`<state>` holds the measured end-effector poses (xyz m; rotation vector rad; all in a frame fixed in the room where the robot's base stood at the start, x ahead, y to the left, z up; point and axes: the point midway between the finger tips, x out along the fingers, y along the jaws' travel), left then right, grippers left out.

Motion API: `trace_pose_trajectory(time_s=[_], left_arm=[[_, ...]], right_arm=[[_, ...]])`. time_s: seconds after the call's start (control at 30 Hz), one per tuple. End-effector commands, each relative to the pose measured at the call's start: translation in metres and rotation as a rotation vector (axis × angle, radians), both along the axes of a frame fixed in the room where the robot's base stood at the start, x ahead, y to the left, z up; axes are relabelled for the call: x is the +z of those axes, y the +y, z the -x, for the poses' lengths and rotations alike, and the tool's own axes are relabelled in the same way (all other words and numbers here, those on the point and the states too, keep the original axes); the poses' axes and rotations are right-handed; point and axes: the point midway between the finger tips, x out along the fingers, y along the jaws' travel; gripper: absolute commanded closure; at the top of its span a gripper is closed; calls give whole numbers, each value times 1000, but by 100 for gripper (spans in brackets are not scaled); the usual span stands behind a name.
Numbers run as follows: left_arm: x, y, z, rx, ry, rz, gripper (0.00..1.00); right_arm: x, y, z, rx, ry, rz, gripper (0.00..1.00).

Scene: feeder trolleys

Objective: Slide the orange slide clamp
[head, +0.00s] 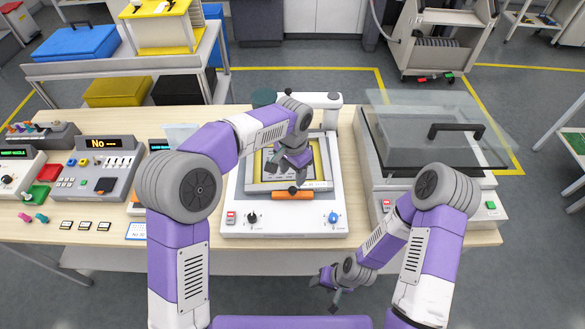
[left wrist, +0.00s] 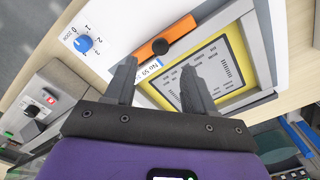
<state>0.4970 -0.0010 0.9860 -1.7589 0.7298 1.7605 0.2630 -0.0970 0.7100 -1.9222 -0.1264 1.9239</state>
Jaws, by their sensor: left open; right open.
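The orange slide clamp (head: 303,195) is a short bar with a black knob, lying at the front edge of the yellow-bordered framed plate (head: 258,184) on the white machine (head: 285,226). The clamp also shows in the left wrist view (left wrist: 146,53), just beyond the fingertips. My left gripper (head: 284,170) is open and empty above the plate, just behind the clamp in the head view. Its two dark fingers show apart in the left wrist view (left wrist: 158,65), not around the knob. My right gripper (head: 326,287) is open and empty, low in front of the table.
The white machine has a red switch, a black knob and a blue dial (head: 333,218) along its front. A machine with a clear lid (head: 430,130) stands to the right. Control boxes (head: 97,172) and small cards crowd the table's left side.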

Motion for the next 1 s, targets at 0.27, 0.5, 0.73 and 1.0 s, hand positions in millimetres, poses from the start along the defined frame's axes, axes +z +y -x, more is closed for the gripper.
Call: trace_pose_trajectory(time_s=[0.27, 0.5, 0.73, 1.0], left_arm=[[-32, 0, 1, -1, 4, -2, 45], [-67, 0, 1, 1, 4, -1, 45], [-77, 0, 0, 0, 1, 0, 45], [-76, 0, 0, 1, 1, 0, 58]], right_arm=[[-8, 0, 1, 0, 2, 0, 45], [-15, 0, 1, -1, 1, 0, 45], [-17, 0, 0, -1, 1, 0, 45], [-16, 0, 0, -1, 1, 0, 45]])
